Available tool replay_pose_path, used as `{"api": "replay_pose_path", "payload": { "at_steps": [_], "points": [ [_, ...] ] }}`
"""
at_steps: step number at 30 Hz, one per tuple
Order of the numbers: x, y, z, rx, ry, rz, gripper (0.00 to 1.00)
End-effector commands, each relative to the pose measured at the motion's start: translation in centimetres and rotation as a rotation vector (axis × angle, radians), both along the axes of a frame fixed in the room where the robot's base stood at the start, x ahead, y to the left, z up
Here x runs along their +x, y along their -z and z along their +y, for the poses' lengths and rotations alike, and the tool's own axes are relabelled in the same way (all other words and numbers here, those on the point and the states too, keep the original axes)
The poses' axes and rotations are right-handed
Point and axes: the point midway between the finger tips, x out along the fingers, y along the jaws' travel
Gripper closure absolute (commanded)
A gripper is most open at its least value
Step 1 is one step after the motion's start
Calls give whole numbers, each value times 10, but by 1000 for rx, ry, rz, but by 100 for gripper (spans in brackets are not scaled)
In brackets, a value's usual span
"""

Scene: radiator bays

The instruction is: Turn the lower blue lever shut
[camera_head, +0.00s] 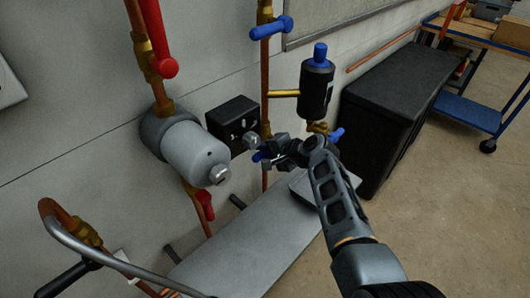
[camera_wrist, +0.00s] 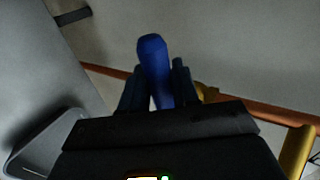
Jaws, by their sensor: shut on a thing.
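The lower blue lever (camera_head: 258,157) shows in the head view as a small blue end beside the vertical copper pipe (camera_head: 265,118), mostly hidden by my gripper (camera_head: 268,150). In the wrist view the blue lever (camera_wrist: 154,58) stands between the two dark fingers of my gripper (camera_wrist: 159,82), its rounded end poking out past them. My gripper is shut on it. In the wrist view the lever lies roughly crosswise to a copper pipe (camera_wrist: 270,115). The upper blue lever (camera_head: 271,28) is on the same vertical pipe, higher up and clear of my gripper.
A black box (camera_head: 232,122) and a grey cylinder (camera_head: 195,150) are left of my gripper. A black canister with a blue cap (camera_head: 316,85) and another blue handle (camera_head: 337,135) are to the right. Red levers (camera_head: 165,67) are at left. A grey panel (camera_head: 235,245) lies below.

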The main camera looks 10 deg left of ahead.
Motion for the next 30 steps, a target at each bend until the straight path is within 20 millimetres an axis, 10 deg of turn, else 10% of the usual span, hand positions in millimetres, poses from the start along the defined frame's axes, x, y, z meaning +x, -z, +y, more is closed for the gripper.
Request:
{"api": "replay_pose_path", "payload": {
  "at_steps": [10,11,16,30],
  "points": [
    [0,-1,0,5,3,3,100],
    [0,-1,0,5,3,3,68],
    [0,-1,0,4,2,3,52],
    [-7,-9,-10,3,2,1,51]
  ]
}}
